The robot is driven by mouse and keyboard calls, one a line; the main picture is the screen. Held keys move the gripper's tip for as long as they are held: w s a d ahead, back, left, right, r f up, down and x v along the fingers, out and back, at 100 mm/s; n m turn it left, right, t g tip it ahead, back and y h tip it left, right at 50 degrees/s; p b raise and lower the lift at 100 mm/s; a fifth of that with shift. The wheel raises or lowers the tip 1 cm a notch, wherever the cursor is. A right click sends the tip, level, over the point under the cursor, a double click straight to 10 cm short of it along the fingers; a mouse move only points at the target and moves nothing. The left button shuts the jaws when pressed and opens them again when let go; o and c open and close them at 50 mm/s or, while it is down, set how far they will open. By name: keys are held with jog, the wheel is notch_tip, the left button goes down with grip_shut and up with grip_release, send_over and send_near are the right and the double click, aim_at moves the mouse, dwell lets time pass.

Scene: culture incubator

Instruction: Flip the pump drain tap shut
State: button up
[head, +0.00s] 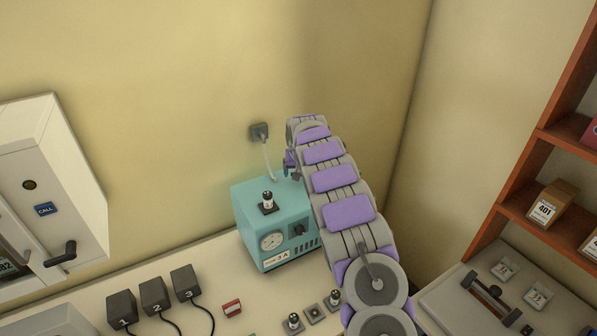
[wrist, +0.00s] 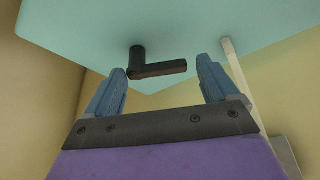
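The teal pump (head: 272,222), with a gauge, a dark knob and a label ending in "3 A" on its front, stands on the counter against the wall. In the wrist view its teal surface (wrist: 200,30) fills the top. A black L-shaped lever tap (wrist: 158,69) juts from that surface, its handle pointing right. My gripper (wrist: 170,82) is open, its two blue fingers apart on either side of the tap handle, with nothing held. Whether a finger touches the tap cannot be told. In the head view my arm hides the pump's right side and the tap.
A wall socket (head: 259,132) has a pale cable running down behind the pump. A white cabinet (head: 50,190) is at left, an orange shelf (head: 520,205) at right.

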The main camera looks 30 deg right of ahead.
jog(key=shift+d+f, duration=0.2)
jog(key=shift+d, duration=0.45)
jog(key=c, duration=0.3)
jog(key=shift+c, duration=0.8)
jog(key=shift+a, duration=0.3)
jog(key=c, duration=0.3)
jog(key=shift+r, duration=0.1)
jog(key=n, duration=0.1)
jog(key=n+y+b, duration=0.1)
jog(key=n, duration=0.1)
jog(key=shift+s+n+b, duration=0.3)
jog(key=shift+s, duration=0.1)
jog(key=shift+s+d+n+y+b, duration=0.1)
jog(key=shift+s+n+y+b, duration=0.15)
jog(key=shift+n+y+b, duration=0.65)
jog(key=shift+h, duration=0.3)
